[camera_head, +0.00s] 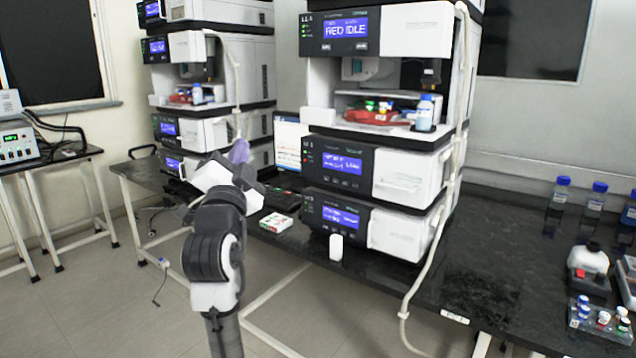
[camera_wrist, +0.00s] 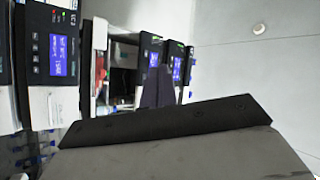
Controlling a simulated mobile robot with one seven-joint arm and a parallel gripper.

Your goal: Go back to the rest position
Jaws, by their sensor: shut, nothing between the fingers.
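My arm rises at the left of the middle in the head view, in front of the bench. My gripper (camera_head: 239,151) is at its top end, before the left instrument stack (camera_head: 208,135), and looks small there. In the wrist view the fingers of my gripper (camera_wrist: 157,86) stand together, shut, with nothing seen between them. The wrist view is turned on its side. The fingers point toward instrument fronts with blue screens, and I cannot tell the exact gap between them.
The right instrument stack (camera_head: 405,195) stands on the black bench (camera_head: 500,260). A red and white box (camera_head: 280,223) lies near the bench edge. Blue-capped bottles (camera_head: 592,205) and a vial rack (camera_head: 598,322) stand at the right. A side table (camera_head: 50,160) is at far left. The floor (camera_head: 90,310) at left is clear.

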